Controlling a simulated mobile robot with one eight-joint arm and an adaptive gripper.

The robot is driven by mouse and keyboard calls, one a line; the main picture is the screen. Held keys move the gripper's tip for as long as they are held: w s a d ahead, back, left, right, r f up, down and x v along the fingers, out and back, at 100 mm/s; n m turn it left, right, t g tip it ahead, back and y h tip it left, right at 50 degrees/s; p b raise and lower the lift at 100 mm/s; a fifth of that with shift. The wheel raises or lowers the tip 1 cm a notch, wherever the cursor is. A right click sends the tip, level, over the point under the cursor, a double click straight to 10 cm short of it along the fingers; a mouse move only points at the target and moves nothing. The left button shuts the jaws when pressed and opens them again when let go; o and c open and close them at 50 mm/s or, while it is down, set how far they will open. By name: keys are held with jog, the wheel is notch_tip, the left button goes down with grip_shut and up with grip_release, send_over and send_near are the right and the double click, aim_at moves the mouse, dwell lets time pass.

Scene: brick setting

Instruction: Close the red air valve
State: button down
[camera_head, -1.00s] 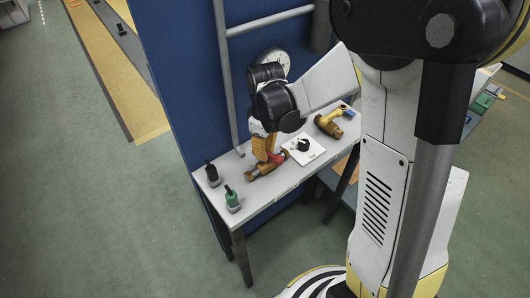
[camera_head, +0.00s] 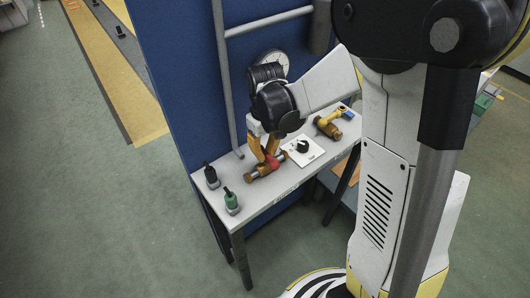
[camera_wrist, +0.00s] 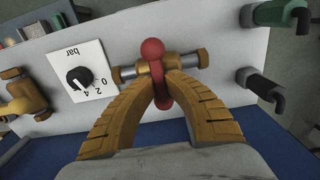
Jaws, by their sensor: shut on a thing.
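The red air valve has a brass body (camera_head: 252,174) with silver pipe ends, lying on the narrow white bench in the head view. In the wrist view its brass end (camera_wrist: 203,58) shows at the right of the pipe. Its red lever (camera_wrist: 153,48), with a round ball end, crosses the pipe at about a right angle. My gripper (camera_wrist: 163,80) has its two orange fingers shut on the red lever, one on each side. In the head view my gripper (camera_head: 264,156) reaches down over the valve, and its fingers partly hide the lever.
A white dial plate with a black knob (camera_head: 302,146) sits right of the valve. Beyond it is a brass valve with a yellow handle (camera_head: 329,118). Black (camera_head: 211,175) and green (camera_head: 231,200) fittings stand at the bench's left end. A blue panel (camera_head: 185,70) rises behind.

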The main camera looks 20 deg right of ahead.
aim_at(265, 153)
jog(key=c, duration=1.4)
grip_release()
notch_tip(265, 153, up, 12)
jog(key=shift+r, duration=0.1)
